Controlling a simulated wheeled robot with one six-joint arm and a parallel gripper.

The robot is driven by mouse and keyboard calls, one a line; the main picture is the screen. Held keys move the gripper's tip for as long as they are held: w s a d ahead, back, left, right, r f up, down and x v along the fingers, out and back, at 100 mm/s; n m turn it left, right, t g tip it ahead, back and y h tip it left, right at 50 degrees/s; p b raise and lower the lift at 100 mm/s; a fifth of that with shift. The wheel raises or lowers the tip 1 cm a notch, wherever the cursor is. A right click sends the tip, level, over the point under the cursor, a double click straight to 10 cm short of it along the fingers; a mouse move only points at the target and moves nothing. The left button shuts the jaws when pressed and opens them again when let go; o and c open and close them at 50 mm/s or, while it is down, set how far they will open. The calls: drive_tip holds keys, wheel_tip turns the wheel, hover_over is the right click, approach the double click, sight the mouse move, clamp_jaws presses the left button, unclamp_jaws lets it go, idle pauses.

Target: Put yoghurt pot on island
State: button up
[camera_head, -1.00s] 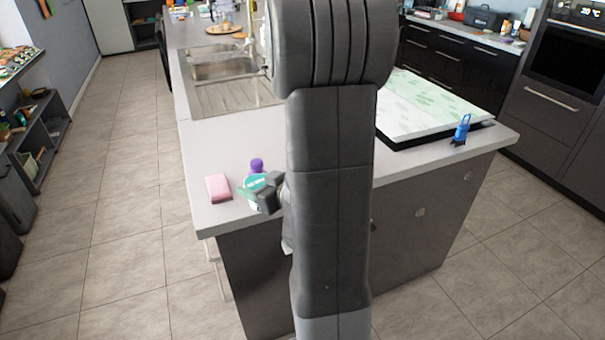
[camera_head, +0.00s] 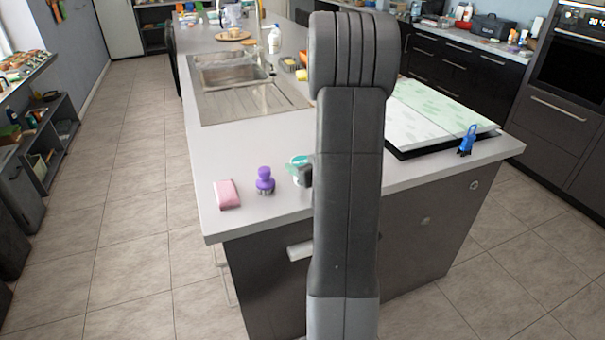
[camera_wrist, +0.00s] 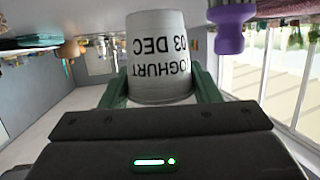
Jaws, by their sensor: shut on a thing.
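The yoghurt pot (camera_wrist: 158,50) is a white tapered cup with dark lettering, upside down in the wrist view. My gripper (camera_wrist: 160,92) is shut on it, with a green finger on each side. In the head view the pot (camera_head: 299,168) shows as a small white and teal shape just left of my arm, over the front part of the island (camera_head: 240,140). My arm hides part of the pot and most of the gripper there. I cannot tell whether the pot touches the worktop.
A purple brush (camera_head: 265,181) and a pink sponge (camera_head: 227,194) stand left of the pot. A sink (camera_head: 232,75) lies further back. A pale green-and-white board (camera_head: 435,115) and a blue bottle-like object (camera_head: 467,140) are on the right. Worktop between sink and brush is clear.

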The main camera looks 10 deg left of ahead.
drive_tip(key=shift+f, duration=1.4)
drive_tip(key=shift+f, duration=0.1)
drive_tip(key=o, duration=1)
drive_tip(key=shift+o, duration=0.2)
drive_tip(key=shift+r, duration=0.2)
drive_tip(key=v, duration=1.2)
drive_tip(key=shift+b, duration=0.35)
